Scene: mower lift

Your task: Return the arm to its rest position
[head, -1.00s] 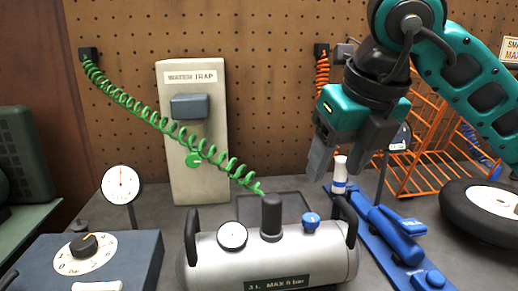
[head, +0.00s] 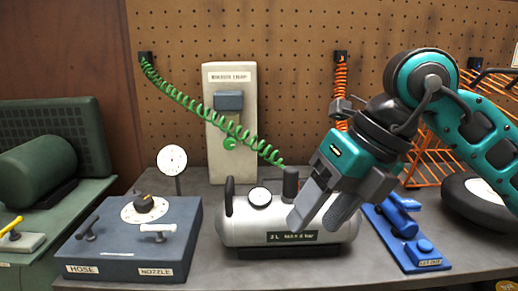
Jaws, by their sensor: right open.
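My right arm (head: 475,125) is teal and black and comes in from the right. Its gripper (head: 316,220) is open, with grey fingers pointing down and to the left. It shows in front of the right part of the silver tank (head: 240,232), hiding the tank's right handle and blue knob. Nothing shows between the fingers. I cannot tell the exact gap between the fingers and the tank. My left gripper is not in view.
A blue panel box (head: 125,272) with a dial stands left of the tank. A blue pump (head: 402,222) and a wheel (head: 480,205) are on the right. A green coiled hose (head: 200,118) runs from the pegboard (head: 290,60) to the tank.

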